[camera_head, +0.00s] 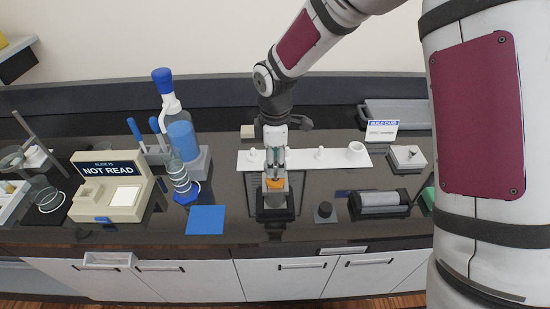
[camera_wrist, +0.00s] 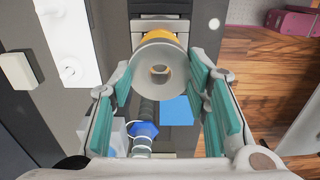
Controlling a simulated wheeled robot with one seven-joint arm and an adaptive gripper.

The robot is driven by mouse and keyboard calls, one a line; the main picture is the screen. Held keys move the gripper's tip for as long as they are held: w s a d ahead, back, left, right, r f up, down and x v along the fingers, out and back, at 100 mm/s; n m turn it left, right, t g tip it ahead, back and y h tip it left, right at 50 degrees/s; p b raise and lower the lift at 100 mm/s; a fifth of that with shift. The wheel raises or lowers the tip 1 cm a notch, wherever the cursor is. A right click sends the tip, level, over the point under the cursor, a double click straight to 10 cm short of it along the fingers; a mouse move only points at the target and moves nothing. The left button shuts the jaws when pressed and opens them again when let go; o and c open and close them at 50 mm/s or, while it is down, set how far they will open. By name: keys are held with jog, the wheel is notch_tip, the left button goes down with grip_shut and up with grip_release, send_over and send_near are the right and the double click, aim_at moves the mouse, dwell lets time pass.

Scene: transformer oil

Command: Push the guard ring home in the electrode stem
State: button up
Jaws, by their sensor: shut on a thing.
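My gripper (camera_wrist: 160,88) points down over the middle of the bench, and it shows in the head view (camera_head: 275,176). Its teal-padded fingers are closed on either side of a grey round part with a central hole, which I take for the guard ring (camera_wrist: 146,72). An orange part (camera_head: 275,187) sits just under the fingers, above a dark fixture (camera_head: 274,205); it shows behind the ring in the wrist view (camera_wrist: 158,36). I cannot pick out the electrode stem for certain. Whether the ring touches or is seated in anything is hidden.
A white strip (camera_head: 345,160) with small parts lies behind my gripper. The NOT READ box (camera_head: 112,187), a blue-capped bottle (camera_head: 168,100) and a blue square (camera_head: 206,219) stand left. A small dark knob (camera_head: 325,211) and a grey cylinder device (camera_head: 380,203) are right.

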aim_at(275, 170)
jog(key=shift+f+b, duration=0.4)
jog(key=shift+f, duration=1.55)
jog(key=o, duration=1.3)
jog(key=shift+o, duration=0.2)
notch_tip(275, 170, up, 12)
jog(key=shift+r, duration=0.1)
